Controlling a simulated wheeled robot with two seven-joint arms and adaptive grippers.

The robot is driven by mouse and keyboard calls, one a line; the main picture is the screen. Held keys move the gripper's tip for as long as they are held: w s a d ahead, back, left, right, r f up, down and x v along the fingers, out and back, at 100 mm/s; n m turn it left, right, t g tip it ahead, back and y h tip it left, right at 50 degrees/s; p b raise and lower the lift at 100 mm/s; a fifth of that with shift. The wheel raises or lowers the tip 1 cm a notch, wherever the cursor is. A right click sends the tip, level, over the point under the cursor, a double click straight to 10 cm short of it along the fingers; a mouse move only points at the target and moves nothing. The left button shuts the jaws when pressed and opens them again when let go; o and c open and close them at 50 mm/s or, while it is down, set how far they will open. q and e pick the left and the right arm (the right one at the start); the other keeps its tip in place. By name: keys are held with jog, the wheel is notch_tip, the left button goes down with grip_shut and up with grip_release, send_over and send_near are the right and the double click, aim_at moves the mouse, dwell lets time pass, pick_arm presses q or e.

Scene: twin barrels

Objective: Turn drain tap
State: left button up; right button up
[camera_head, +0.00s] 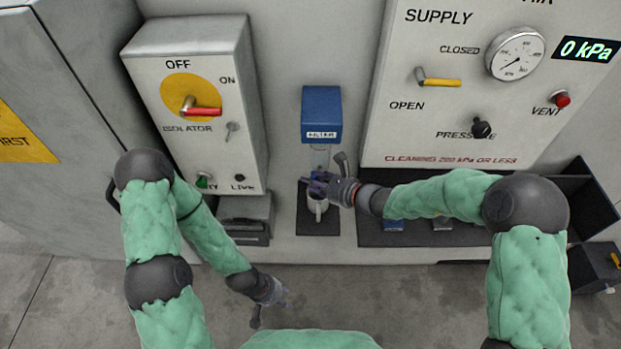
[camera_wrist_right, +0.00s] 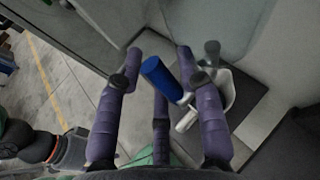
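The filter unit (camera_head: 321,105) is a blue block with a clear bowl (camera_head: 320,158) below it on the wall. In the right wrist view the drain tap shows as a blue handle (camera_wrist_right: 160,78) on a metal body (camera_wrist_right: 186,121). My right gripper (camera_head: 318,184) is in front of the area under the bowl and hides the tap in the head view. Its fingers, also in the wrist view (camera_wrist_right: 159,62), are apart, with the blue handle between them; contact cannot be told. My left gripper (camera_head: 272,298) hangs low, empty, with fingers apart.
A white mug (camera_head: 317,207) stands on a dark mat (camera_head: 305,226) just below my right gripper. The isolator box (camera_head: 193,100) is at left. The supply panel (camera_head: 455,120) with lever and gauge is at right. A dark tray (camera_head: 375,238) lies under my right forearm.

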grip_shut()
jog(key=shift+a, duration=0.1)
dwell(0.3)
jog(key=f+n+h+p, duration=0.1)
jog(key=h+p, duration=0.1)
jog(key=h, duration=0.2)
jog(key=a+f+n+g+h+p, duration=0.1)
jog(key=n+h+p, duration=0.1)
jog(key=h+p, duration=0.1)
jog(key=n+h+p, duration=0.1)
jog(key=h+p, duration=0.2)
jog(key=h, duration=0.1)
jog(key=shift+a+f+n+h, duration=0.15)
jog(key=shift+f+n+h, duration=0.15)
jog(key=shift+f, duration=0.1)
dwell(0.4)
